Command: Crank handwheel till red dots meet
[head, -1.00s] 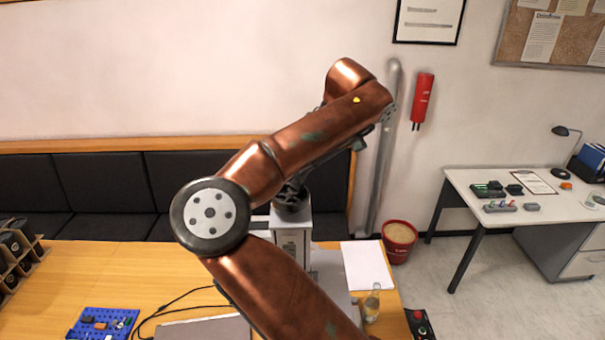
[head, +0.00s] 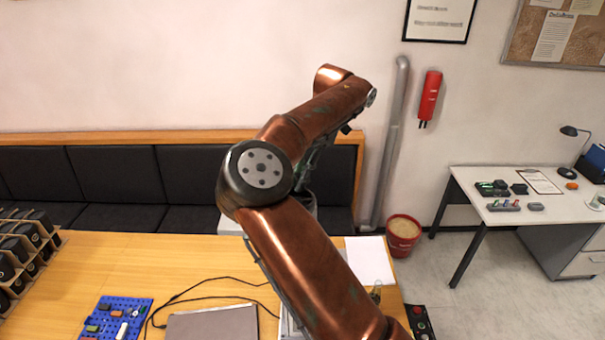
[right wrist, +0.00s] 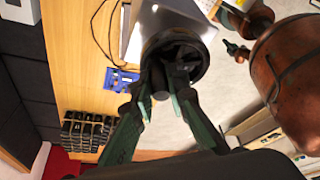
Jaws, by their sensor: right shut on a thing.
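The handwheel (right wrist: 203,39) is a dark round part with a thick rim and a recessed, spoked inside in the right wrist view. My right gripper (right wrist: 168,88) has its two green-black fingers closed around a small dark knob at the wheel's lower edge. In the head view my copper right arm hides most of the machine, and the right gripper (head: 318,152) shows only in part behind the forearm. A pale grey part of the machine (head: 229,225) shows left of the elbow. I cannot make out red dots in either view.
On the wooden table (head: 200,255) lie a blue pegboard (head: 115,318), a grey laptop (head: 212,323), cables and white paper (head: 370,260). A rack of dark items (head: 25,250) is at the left. A control box (head: 419,322) is at the front right edge.

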